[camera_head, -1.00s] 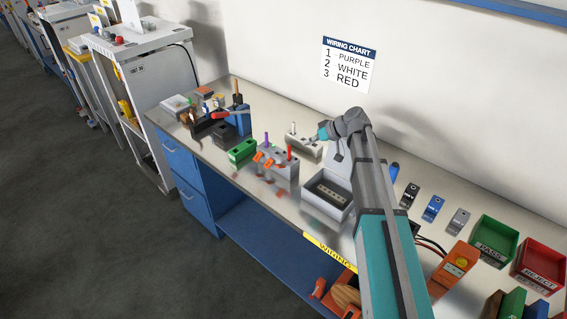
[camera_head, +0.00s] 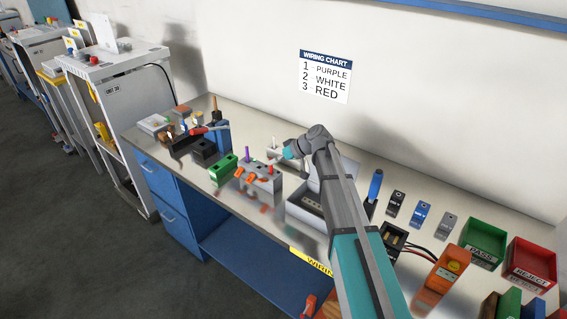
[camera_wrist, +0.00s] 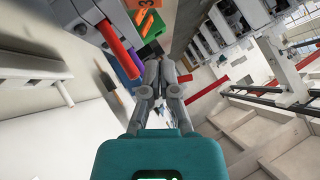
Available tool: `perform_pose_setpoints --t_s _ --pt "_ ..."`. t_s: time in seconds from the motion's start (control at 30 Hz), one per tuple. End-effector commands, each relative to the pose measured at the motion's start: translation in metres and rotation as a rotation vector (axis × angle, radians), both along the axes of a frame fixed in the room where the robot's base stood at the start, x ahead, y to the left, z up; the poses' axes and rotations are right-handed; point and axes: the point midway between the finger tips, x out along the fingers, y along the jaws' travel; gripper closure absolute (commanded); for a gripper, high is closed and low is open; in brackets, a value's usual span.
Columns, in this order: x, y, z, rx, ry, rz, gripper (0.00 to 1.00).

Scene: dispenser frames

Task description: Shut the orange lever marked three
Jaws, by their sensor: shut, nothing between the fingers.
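The grey terminal block (camera_head: 268,184) stands on the bench with orange levers (camera_head: 250,178) along its front. A purple wire (camera_head: 246,156) and a red wire (camera_head: 271,170) stand up from it. In the wrist view, the red wire (camera_wrist: 119,47) is at upper left, close to an orange lever (camera_wrist: 146,20) near a "3" mark. The purple wire (camera_wrist: 128,65) lies beyond it. My gripper (camera_wrist: 159,68) is shut and empty, to the right of the wires in that view and seemingly apart from the levers. In the head view, its fingertips are hard to make out.
An open grey box (camera_head: 303,212) stands to the right. The wiring chart (camera_head: 325,78) reads purple, white, red.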

Motion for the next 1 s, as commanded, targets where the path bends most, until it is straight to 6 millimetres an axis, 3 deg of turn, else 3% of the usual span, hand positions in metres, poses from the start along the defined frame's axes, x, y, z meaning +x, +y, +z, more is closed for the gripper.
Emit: perform_pose_setpoints --t_s 0.3,0.7,1.0 --pt "0.004 0.029 -0.028 -0.001 0.001 0.001 1.00" --pt "-0.009 0.038 -0.052 -0.001 0.001 0.001 1.00" --pt "-0.011 0.040 -0.056 -0.001 0.001 0.001 1.00"
